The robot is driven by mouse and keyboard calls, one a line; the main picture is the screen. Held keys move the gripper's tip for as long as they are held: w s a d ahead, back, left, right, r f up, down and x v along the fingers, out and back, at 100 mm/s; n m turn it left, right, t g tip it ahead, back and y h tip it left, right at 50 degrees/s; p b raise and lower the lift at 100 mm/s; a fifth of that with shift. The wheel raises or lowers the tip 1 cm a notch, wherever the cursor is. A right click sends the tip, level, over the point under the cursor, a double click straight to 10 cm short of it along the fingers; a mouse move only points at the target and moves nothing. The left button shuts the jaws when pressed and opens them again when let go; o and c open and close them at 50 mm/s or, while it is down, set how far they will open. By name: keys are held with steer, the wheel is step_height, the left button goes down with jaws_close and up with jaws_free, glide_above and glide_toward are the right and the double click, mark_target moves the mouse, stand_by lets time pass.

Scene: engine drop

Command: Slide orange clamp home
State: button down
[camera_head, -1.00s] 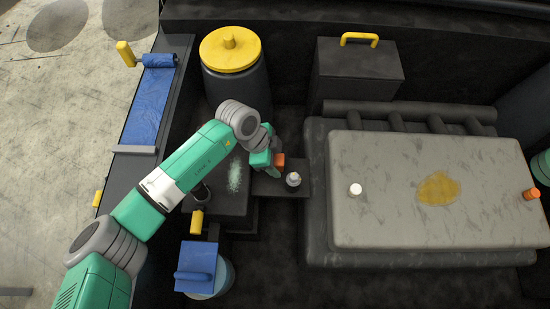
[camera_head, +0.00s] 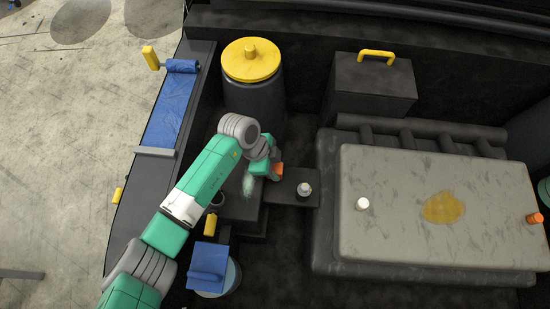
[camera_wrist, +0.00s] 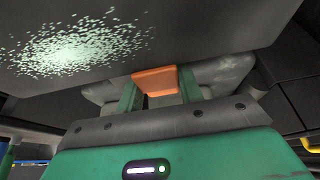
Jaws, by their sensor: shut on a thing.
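The orange clamp (camera_head: 278,169) is a small orange block at the left end of a dark ledge, beside a dark box with a pale powdery patch. My gripper (camera_head: 271,172) is shut on it. In the wrist view the orange clamp (camera_wrist: 155,80) sits between the two green fingers of my gripper (camera_wrist: 158,92), close against or under the edge of a dark surface. I cannot tell from these views whether it touches that surface. The clamp's far side is hidden.
A small white-topped fitting (camera_head: 304,189) stands on the ledge right of the clamp. A yellow-lidded drum (camera_head: 252,100) stands behind. A large grey engine cover (camera_head: 440,240) fills the right, with a white cap (camera_head: 362,204) and another orange piece (camera_head: 535,218). A blue-topped container (camera_head: 208,267) is in front.

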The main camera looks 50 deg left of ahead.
steer(key=c, duration=1.2)
jaws_free()
steer(key=shift+w+r, duration=0.15)
steer(key=shift+r, duration=0.1)
steer(key=shift+o, duration=1.4)
steer(key=shift+w+a, duration=0.1)
steer(key=shift+w, duration=0.05)
steer(key=shift+f, duration=0.1)
steer(key=p+v, duration=0.2)
steer(key=v, duration=0.6)
steer(key=shift+f, duration=0.1)
